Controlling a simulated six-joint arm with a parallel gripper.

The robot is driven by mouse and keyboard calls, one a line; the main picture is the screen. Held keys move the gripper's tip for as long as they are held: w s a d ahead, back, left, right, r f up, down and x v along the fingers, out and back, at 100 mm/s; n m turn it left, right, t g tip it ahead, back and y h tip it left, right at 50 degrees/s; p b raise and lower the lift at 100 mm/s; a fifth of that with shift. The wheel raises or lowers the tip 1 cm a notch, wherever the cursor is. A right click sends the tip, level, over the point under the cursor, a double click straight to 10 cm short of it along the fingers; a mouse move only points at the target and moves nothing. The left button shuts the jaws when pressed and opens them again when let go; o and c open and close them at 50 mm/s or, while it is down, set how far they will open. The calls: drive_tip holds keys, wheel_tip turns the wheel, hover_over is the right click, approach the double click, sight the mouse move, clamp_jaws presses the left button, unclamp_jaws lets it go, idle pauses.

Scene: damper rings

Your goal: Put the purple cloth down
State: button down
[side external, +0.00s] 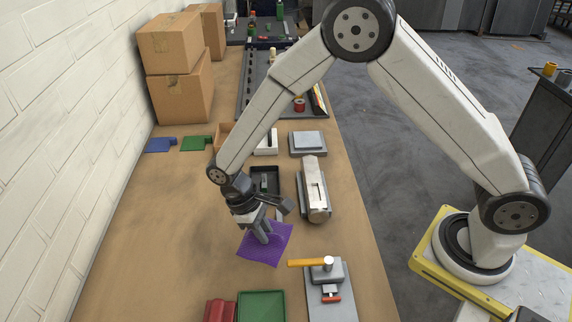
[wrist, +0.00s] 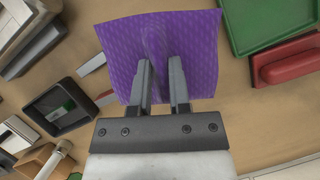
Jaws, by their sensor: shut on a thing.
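The purple cloth (side external: 275,245) is a thin square with a dotted pattern. In the side view it is at or just above the wooden bench, left of the clamp fixture; I cannot tell if it touches the wood. My gripper (side external: 264,238) points down at its middle. In the wrist view the cloth (wrist: 199,42) spreads out beyond my gripper (wrist: 160,85), whose two fingers are shut on a raised fold in its centre. The fingers hide part of the cloth's near edge.
A green tray (side external: 262,294) and a red block (side external: 220,311) are in front. A grey fixture with an orange handle (side external: 308,263) stands right of the cloth. A black open box (side external: 265,178) lies behind. The bench to the left (side external: 150,235) is clear. Cardboard boxes (side external: 180,100) stand by the wall.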

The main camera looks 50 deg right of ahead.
drive_tip(key=shift+f, duration=2.4)
drive_tip(key=shift+f, duration=0.2)
drive_tip(key=shift+f, duration=0.55)
drive_tip(key=shift+f, duration=0.3)
drive_tip(key=shift+c, duration=2.4)
unclamp_jaws()
drive_tip(key=c, duration=0.4)
drive_tip(key=shift+w+r, duration=0.1)
drive_tip(key=shift+r, duration=0.1)
